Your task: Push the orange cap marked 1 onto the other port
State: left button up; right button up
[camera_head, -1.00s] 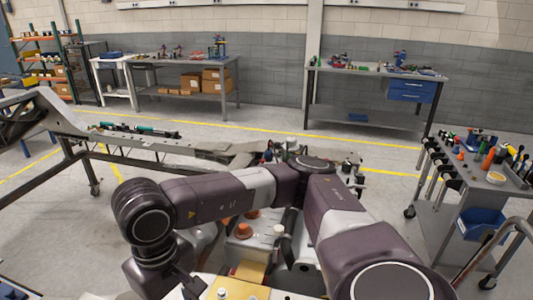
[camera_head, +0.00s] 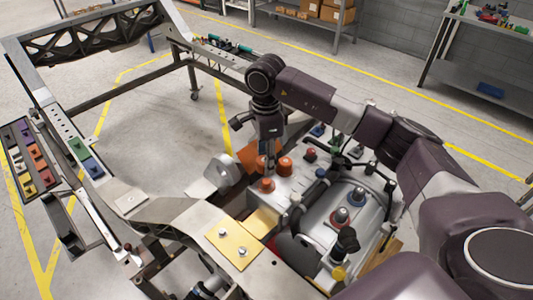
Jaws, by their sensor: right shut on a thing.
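My right gripper (camera_head: 267,171) comes in from the right and points down over the chassis unit. It is shut on an orange cap (camera_head: 266,185) just below its fingertips. A second orange cap (camera_head: 285,166) stands on the grey housing (camera_head: 292,186), close to the right of the gripper. The mark 1 is too small to read on either cap. The port under the held cap is hidden, and I cannot tell whether the cap touches it. My left gripper is not in view.
Red and blue caps stand nearby, with a blue-collared fitting (camera_head: 340,216) on the silver cover. A yellow plate (camera_head: 234,245) lies in front. The metal frame (camera_head: 168,212) runs left. A tray of coloured blocks (camera_head: 30,157) is at far left. Floor inside the frame is clear.

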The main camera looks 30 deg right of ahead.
jog(key=shift+d+f, duration=0.2)
jog(key=shift+d, duration=0.1)
jog(key=shift+d+f, duration=0.15)
jog(key=shift+d, duration=0.05)
jog(key=shift+f+b, duration=0.55)
jog(key=shift+f, duration=0.1)
notch_tip(320, 180, down, 3)
jog(key=shift+a+r+b, duration=0.1)
jog(key=shift+b, duration=0.65)
jog(key=shift+r, duration=0.2)
pick_arm(q)
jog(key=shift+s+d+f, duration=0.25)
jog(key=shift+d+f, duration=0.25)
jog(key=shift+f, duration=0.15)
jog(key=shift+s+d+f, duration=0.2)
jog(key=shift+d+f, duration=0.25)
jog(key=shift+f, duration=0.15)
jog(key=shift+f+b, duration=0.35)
jog(key=shift+b, duration=0.05)
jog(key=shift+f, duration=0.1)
pick_arm(e)
jog(key=shift+f, duration=0.1)
